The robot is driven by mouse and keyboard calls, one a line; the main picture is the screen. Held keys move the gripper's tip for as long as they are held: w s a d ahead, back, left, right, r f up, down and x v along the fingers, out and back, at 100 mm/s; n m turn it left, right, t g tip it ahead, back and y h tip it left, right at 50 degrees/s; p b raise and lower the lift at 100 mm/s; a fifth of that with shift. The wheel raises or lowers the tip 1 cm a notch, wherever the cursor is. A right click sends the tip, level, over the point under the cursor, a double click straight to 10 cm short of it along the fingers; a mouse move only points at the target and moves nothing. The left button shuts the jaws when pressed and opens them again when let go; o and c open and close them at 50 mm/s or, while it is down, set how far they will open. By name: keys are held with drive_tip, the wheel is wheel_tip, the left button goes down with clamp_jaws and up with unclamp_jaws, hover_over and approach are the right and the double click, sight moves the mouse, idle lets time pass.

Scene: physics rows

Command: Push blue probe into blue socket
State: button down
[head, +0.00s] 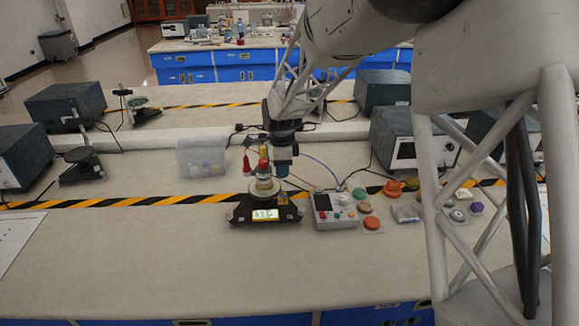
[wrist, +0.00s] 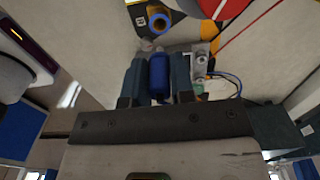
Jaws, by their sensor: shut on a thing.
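My gripper (head: 284,168) is shut on the blue probe, which shows upright between the two fingers in the wrist view (wrist: 158,77). In the head view the fingers mostly hide the probe. A dark meter base (head: 265,210) with a lit display stands on the bench just below and left of my gripper. A blue-rimmed socket with an orange-yellow body (wrist: 158,19) shows ahead of the probe tip in the wrist view, apart from it. In the head view a small orange-and-blue piece at the base's right side (head: 283,199) appears to be this socket.
A red probe (head: 246,166) stands left of my gripper. A grey control box (head: 334,210) sits right of the meter, with several coloured knobs beyond it. A blue cable (head: 318,162) arcs to this box. The bench front (head: 180,265) is clear.

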sight(282, 179)
drive_tip(key=shift+f, duration=0.25)
idle(0.3)
drive_tip(key=shift+f, duration=1.8)
drive_tip(key=shift+f, duration=1.6)
idle(2.1)
drive_tip(key=c, duration=0.6)
unclamp_jaws()
drive_tip(key=shift+c, duration=0.2)
drive_tip(key=shift+r, duration=3.7)
